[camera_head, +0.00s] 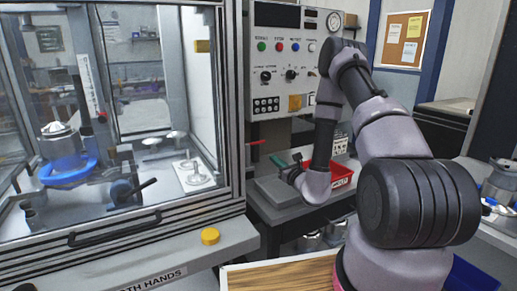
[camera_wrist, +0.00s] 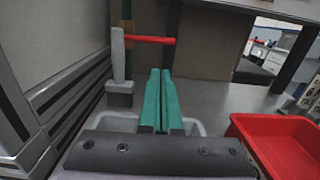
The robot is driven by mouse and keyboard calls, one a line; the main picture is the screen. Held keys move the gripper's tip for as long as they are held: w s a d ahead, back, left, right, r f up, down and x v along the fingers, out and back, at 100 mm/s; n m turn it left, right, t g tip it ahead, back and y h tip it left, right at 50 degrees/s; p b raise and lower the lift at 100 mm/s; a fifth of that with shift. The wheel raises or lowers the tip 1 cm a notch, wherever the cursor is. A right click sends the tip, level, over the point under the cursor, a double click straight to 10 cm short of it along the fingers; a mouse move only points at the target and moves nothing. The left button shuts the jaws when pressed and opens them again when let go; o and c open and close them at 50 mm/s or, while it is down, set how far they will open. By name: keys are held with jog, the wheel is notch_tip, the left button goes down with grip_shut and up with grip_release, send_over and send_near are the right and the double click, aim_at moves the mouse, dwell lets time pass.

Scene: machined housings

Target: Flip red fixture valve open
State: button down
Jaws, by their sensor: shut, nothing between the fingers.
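The red fixture valve handle (camera_wrist: 150,39) is a thin bar lying about level, pointing right from the top of a grey upright post (camera_wrist: 118,60) in the wrist view. In the head view the red handle (camera_head: 255,142) shows beside the machine's right frame. My gripper (camera_wrist: 160,73) has green fingers pressed together with nothing between them. In the wrist picture the fingertips appear just below the handle's right end, apart from it; the depth gap is hard to judge. In the head view my gripper (camera_head: 279,160) is right of the handle.
A red bin (camera_wrist: 275,140) stands to the right of my gripper, on the grey bench. The enclosed machine (camera_head: 230,110) stands close on the left. A control panel (camera_head: 289,60) is on the wall behind. A yellow button (camera_head: 210,236) sits on the front ledge.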

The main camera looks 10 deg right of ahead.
aim_at(253, 143)
jog(key=shift+w, duration=0.15)
jog(key=x, duration=0.9)
jog(key=shift+w, duration=0.35)
